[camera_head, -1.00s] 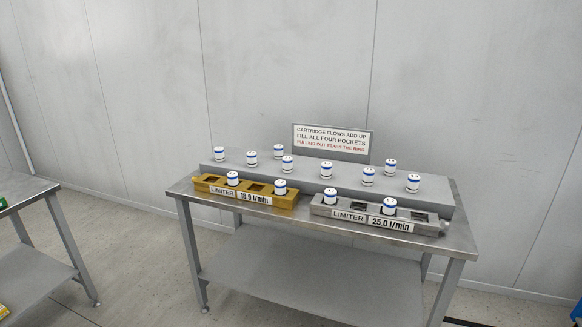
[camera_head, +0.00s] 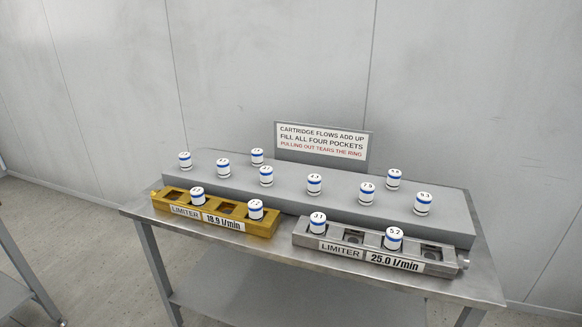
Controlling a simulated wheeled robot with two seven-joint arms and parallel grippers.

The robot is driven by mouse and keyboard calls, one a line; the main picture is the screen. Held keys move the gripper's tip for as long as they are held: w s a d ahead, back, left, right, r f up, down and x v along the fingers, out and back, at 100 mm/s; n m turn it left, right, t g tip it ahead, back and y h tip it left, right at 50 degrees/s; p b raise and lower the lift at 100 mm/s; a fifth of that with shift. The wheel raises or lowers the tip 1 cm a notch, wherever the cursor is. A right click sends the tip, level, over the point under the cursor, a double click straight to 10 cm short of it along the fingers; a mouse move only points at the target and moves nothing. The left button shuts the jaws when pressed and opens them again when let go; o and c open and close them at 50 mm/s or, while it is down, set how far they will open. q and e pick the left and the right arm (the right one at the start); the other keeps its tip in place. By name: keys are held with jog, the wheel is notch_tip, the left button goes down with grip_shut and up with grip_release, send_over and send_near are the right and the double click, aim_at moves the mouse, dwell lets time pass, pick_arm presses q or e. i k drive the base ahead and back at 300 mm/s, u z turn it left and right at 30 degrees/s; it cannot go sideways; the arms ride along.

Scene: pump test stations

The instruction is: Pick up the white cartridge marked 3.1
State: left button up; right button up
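A white cartridge with a blue band (camera_head: 318,223), whose top appears to read 3.1, sits upright in the left end pocket of the silver limiter block (camera_head: 350,258) labelled 25.0 l/min. Several similar white cartridges stand on the grey raised shelf (camera_head: 390,222) behind, among them a front-row one (camera_head: 314,184) near the middle. Most of their top markings are too small to read surely, so I cannot tell whether another reads 3.1. Neither of my grippers is in view.
The gold limiter block (camera_head: 237,226), labelled 18.9 l/min, holds two cartridges. The silver block also holds one marked about 5.2 (camera_head: 393,238). A sign (camera_head: 322,147) stands behind the shelf. The metal table (camera_head: 285,250) has a narrow bare front edge.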

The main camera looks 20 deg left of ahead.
aim_at(267, 172)
jog(key=u, duration=0.45)
jog(key=i, duration=0.8)
jog(key=u, duration=0.8)
